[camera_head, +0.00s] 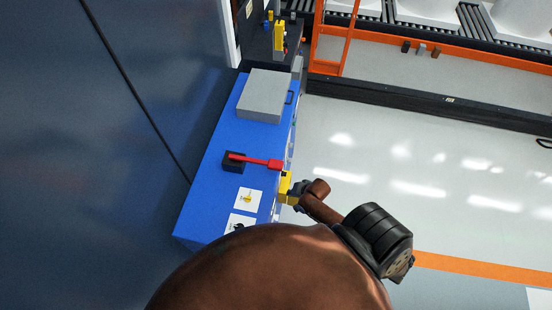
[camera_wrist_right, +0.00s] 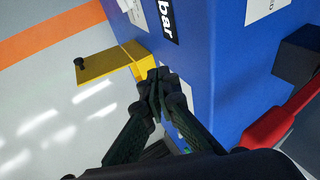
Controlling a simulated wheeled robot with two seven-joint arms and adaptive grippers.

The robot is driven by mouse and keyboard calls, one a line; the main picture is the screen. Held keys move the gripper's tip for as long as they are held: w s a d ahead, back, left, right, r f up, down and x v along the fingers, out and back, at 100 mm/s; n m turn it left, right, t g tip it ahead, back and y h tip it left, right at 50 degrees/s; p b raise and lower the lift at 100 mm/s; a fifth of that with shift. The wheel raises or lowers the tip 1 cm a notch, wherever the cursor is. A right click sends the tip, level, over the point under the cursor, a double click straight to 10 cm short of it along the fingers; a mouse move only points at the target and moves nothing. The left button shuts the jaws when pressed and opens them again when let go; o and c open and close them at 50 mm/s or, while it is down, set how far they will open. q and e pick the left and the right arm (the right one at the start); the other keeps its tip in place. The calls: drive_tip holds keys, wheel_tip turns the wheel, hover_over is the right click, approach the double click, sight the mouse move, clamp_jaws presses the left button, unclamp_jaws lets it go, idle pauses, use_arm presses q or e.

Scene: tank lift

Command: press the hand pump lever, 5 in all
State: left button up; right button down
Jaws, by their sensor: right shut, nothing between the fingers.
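The red pump lever (camera_head: 258,161) reaches right from a black block (camera_head: 233,160) on top of the blue cabinet (camera_head: 208,197). My right gripper (camera_head: 295,190) is shut and empty at the cabinet's right edge, just below the lever's end in the head view. In the right wrist view the closed fingertips (camera_wrist_right: 157,80) overlap the edge of a yellow bracket (camera_wrist_right: 108,66); I cannot tell if they touch it. The lever (camera_wrist_right: 280,122) and its black block (camera_wrist_right: 299,55) are at the right there, apart from the fingertips. My left gripper is not in view.
A grey box (camera_head: 263,96) sits on the cabinet beyond the lever. White label cards (camera_head: 249,200) lie on the near part of the top. A dark blue wall (camera_head: 90,150) is at the left. Open grey floor (camera_head: 420,170) lies right, before an orange-framed conveyor (camera_head: 470,60).

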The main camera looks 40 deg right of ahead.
drive_tip(key=w+r+m+t+p, duration=0.1)
drive_tip(key=w+r+m, duration=0.3)
drive_tip(key=r, duration=0.3)
drive_tip(key=w+r+m+t+y+p, duration=0.1)
drive_tip(key=w+r+m, duration=0.3)
drive_tip(key=r, duration=0.4)
drive_tip(key=w+d+r+m+y+p, duration=0.1)
drive_tip(key=w+r+m+p, duration=0.2)
drive_tip(key=r, duration=0.4)
drive_tip(key=shift+w+r+m+t, duration=0.4)
drive_tip(key=shift+w+m, duration=0.1)
drive_tip(key=shift+m, duration=0.2)
drive_tip(key=shift+d+f, duration=0.1)
drive_tip(key=b, duration=0.9)
hover_over(277, 164)
wheel_tip(277, 164, down, 6)
drive_tip(key=shift+s+f, duration=0.1)
drive_tip(key=shift+f+b, duration=0.35)
drive_tip(key=shift+f, duration=0.9)
